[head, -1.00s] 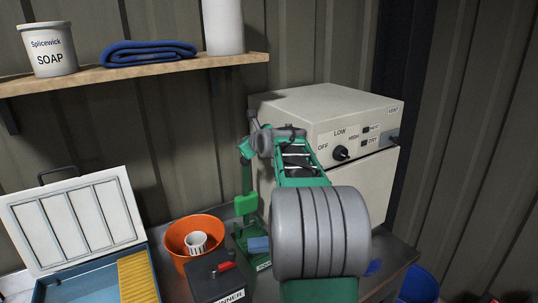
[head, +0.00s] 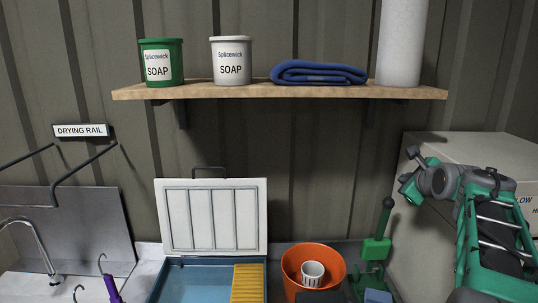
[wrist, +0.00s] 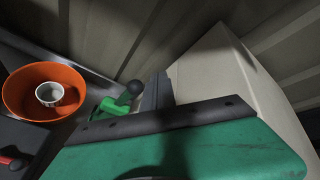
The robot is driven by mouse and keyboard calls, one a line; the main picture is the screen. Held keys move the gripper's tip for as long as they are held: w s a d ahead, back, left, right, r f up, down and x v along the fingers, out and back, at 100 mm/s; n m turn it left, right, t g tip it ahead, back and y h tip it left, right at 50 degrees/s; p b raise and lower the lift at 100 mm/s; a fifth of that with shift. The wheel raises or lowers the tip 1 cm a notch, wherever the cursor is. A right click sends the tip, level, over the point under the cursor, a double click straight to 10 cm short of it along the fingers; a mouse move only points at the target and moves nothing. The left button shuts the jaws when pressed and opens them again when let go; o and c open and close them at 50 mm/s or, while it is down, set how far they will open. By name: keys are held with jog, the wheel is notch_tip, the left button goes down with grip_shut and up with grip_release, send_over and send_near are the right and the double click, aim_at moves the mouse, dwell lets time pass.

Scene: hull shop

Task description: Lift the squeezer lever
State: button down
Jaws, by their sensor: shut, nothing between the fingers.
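The green squeezer (head: 376,249) stands on the bench, right of the orange bowl. Its lever (head: 385,222) points upward with a slight lean and ends in a dark round knob. In the wrist view, the squeezer (wrist: 112,107) and the knob of its lever (wrist: 135,87) show left of my fingers. My gripper (head: 405,190) is at the right in the head view, above and right of the knob and apart from it. In the wrist view my gripper (wrist: 158,84) is shut and empty. Its green body hides the lower part of that view.
The orange bowl (head: 327,258) holds a white cup (head: 312,273). A blue box (head: 188,282) with its white lid (head: 213,240) raised stands left of it. A cream cabinet (head: 410,235) stands close at right. A wooden shelf (head: 240,91) runs above.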

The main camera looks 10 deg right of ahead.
jog(key=s+a+f+n+g+y, duration=0.15)
jog(key=s+f+n+g, duration=0.25)
jog(key=s+f+n, duration=0.55)
jog(key=s+a+f+n+g, duration=0.3)
jog(key=s+f+n+g, duration=0.3)
jog(key=f+n, duration=0.6)
jog(key=s+a+f+n+b, duration=0.1)
jog(key=s+a+f, duration=0.35)
jog(key=a, duration=0.25)
jog(key=s+a+f+n+b, duration=0.1)
jog(key=s+a+f+n, duration=0.15)
jog(key=s+a, duration=0.35)
jog(key=w+a+r+n+t+y+b, duration=0.1)
jog(key=a+n, duration=0.1)
jog(key=a, duration=0.4)
jog(key=w+a+r+n+y+b, duration=0.1)
jog(key=a+r, duration=0.1)
jog(key=a, duration=0.5)
jog(key=shift+a+n+t, duration=0.25)
jog(key=shift+n+t, duration=0.15)
jog(key=shift+f, duration=0.1)
